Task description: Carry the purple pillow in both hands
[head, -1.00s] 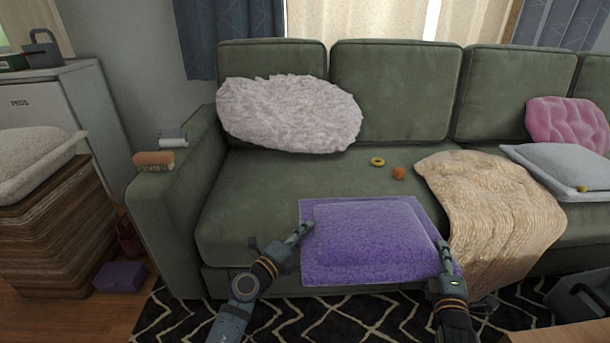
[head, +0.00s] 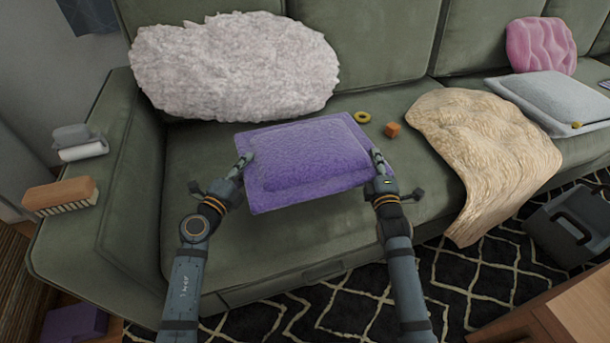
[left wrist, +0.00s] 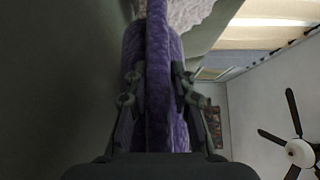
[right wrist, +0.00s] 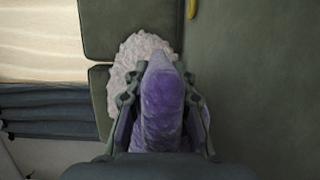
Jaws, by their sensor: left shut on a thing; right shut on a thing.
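The purple pillow (head: 305,160) is flat and rectangular with a thin flange. In the head view it is between my two grippers, in front of the green sofa's seat; I cannot tell whether it touches the seat. My left gripper (head: 243,162) is shut on its left edge, and my right gripper (head: 376,158) is shut on its right edge. In the left wrist view the pillow (left wrist: 157,80) stands between the fingers. In the right wrist view the pillow (right wrist: 162,110) fills the space between the fingers.
A fluffy white pillow (head: 235,65) leans on the sofa back. A yellow ring (head: 362,117) and an orange block (head: 392,130) lie on the green seat. A beige throw (head: 485,160) drapes over the seat edge. A brush (head: 60,195) rests on the armrest (head: 100,230). A wooden table corner (head: 570,320) is at lower right.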

